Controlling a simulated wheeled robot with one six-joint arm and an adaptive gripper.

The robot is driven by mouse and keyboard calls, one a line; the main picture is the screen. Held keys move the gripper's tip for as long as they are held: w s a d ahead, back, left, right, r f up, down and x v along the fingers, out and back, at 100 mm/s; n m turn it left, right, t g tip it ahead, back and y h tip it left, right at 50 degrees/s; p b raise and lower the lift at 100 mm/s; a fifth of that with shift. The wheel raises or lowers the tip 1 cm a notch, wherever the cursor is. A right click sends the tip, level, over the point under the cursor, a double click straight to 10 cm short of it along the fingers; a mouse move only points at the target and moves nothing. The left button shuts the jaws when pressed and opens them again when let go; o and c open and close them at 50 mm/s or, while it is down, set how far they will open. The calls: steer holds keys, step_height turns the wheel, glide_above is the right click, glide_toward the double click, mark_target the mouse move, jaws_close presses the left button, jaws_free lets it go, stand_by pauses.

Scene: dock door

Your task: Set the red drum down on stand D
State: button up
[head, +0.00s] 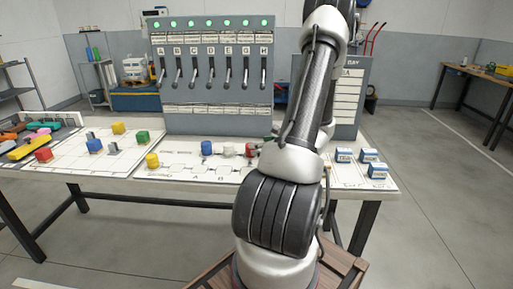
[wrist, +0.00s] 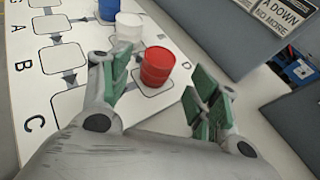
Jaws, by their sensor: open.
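The red drum (wrist: 157,66) stands upright on the printed board, on an outlined square, between and slightly beyond my fingertips in the wrist view. It also shows in the head view (head: 250,150), partly beside my arm. My gripper (wrist: 158,80) is open, its green-padded fingers on either side of the drum with a gap visible on the right. In the head view my arm mostly hides the gripper.
A white drum (wrist: 128,27) and a blue drum (wrist: 108,9) stand in line beyond the red one. A yellow drum (head: 152,161) stands at the board's left. Blue-and-white boxes (head: 369,156) sit at the table's right. A lever panel (head: 212,80) rises behind.

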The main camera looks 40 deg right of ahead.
steer(key=v, duration=0.8)
steer(key=s+a+r+n+g+y, duration=0.1)
steer(key=a+r+n+g+y, duration=0.4)
steer(key=a+n, duration=0.6)
steer(key=a+r+n+g+y, duration=0.25)
steer(key=a+r+n, duration=0.45)
steer(key=a, duration=0.8)
steer(key=s+a+r+n+g+h, duration=0.1)
steer(key=s+r+n+h, duration=0.6)
steer(key=n, duration=1.1)
steer(key=shift+s+a+r, duration=0.8)
steer(key=shift+s+r, duration=0.05)
steer(key=shift+s, duration=0.25)
